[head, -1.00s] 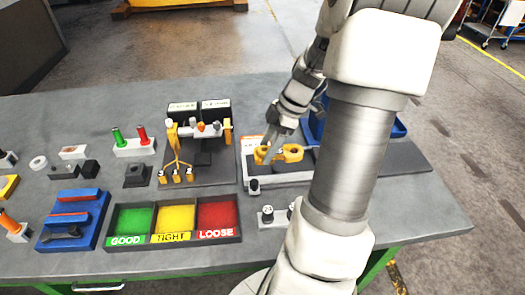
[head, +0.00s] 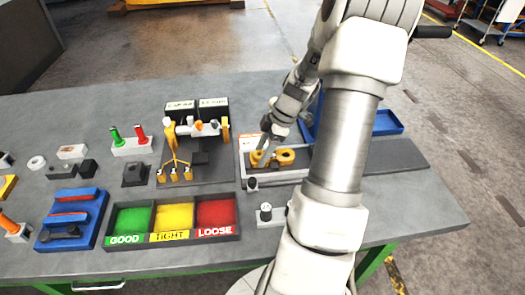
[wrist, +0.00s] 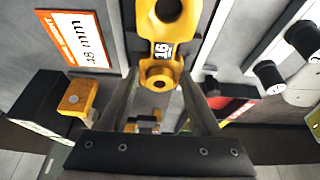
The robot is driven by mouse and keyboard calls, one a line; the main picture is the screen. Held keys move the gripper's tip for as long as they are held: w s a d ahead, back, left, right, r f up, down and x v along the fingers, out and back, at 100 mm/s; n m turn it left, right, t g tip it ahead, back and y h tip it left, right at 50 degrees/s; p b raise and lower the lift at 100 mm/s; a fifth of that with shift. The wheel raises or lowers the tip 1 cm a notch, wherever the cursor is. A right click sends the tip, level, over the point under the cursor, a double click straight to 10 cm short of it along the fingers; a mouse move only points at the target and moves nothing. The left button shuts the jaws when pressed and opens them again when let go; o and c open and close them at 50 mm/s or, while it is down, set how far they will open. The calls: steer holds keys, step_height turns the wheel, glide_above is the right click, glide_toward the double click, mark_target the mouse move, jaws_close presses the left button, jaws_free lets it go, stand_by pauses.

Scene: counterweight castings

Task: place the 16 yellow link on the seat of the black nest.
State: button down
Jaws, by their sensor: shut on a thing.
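The yellow link (head: 285,157) lies over the pale fixture plate in the head view, its larger ring to the right. In the wrist view the link (wrist: 161,50) shows the number 16, with its large ring at the top and small ring lower down. My gripper (head: 261,158) is shut on the small-ring end; its fingers show on either side of the link in the wrist view (wrist: 160,97).
An orange-edged 48 mm label (wrist: 80,40) is beside the link. A dark stand with yellow parts (head: 200,150) is close on the left. A blue tray (head: 388,122) is behind my arm. The bins marked GOOD, TIGHT and LOOSE (head: 172,238) are at the front.

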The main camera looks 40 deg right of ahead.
steer(key=shift+f, duration=0.15)
steer(key=shift+c, duration=0.4)
jaws_free()
steer(key=shift+r, duration=0.3)
steer(key=v, duration=0.7)
steer(key=shift+r, duration=0.1)
